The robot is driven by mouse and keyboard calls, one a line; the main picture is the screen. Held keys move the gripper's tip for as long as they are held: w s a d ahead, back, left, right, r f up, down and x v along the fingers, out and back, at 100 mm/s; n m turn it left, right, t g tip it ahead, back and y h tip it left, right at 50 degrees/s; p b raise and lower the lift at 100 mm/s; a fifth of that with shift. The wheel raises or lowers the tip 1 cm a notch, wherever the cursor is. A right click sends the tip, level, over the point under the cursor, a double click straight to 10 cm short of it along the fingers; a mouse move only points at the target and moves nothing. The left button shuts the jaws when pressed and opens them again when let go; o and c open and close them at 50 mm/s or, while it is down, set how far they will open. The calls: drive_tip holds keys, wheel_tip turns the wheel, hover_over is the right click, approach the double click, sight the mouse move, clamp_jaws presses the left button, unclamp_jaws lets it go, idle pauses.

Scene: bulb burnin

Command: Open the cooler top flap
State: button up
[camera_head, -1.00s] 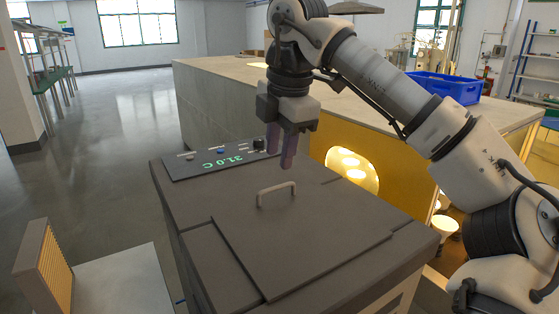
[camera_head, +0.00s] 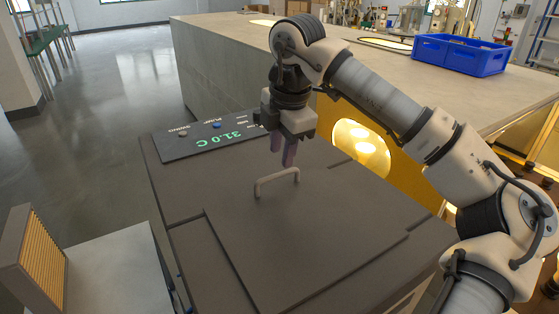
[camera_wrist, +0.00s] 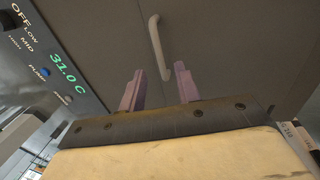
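The cooler is a dark grey box, and its top flap (camera_head: 300,230) lies flat and closed. A light grey arched handle (camera_head: 277,183) stands up from the flap near its far edge. My gripper (camera_head: 282,155) points down just above and behind the handle, apart from it. In the wrist view the two purple fingers (camera_wrist: 159,90) are spread with a gap and nothing between them. The handle (camera_wrist: 160,47) shows ahead of the fingers, roughly in line with the gap.
A control panel (camera_head: 210,138) reading 31.0 C sits along the cooler's far edge. Behind it stands a long bench (camera_head: 220,60) with a lit round opening (camera_head: 360,145) and a blue crate (camera_head: 460,54) on top. A vented box (camera_head: 40,250) stands at the lower left.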

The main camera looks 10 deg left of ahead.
sight(278, 174)
drive_tip(key=shift+w+a+f+p, duration=0.1)
drive_tip(key=shift+a+f+p, duration=0.05)
drive_tip(key=shift+f, duration=0.7)
drive_tip(key=shift+w+a+f+p, duration=0.1)
drive_tip(key=shift+w+f+p, duration=0.1)
drive_tip(key=shift+f, duration=0.7)
drive_tip(key=shift+w+a+f+p, duration=0.1)
drive_tip(key=shift+a+f+p, duration=0.05)
drive_tip(key=shift+f, duration=0.7)
clamp_jaws()
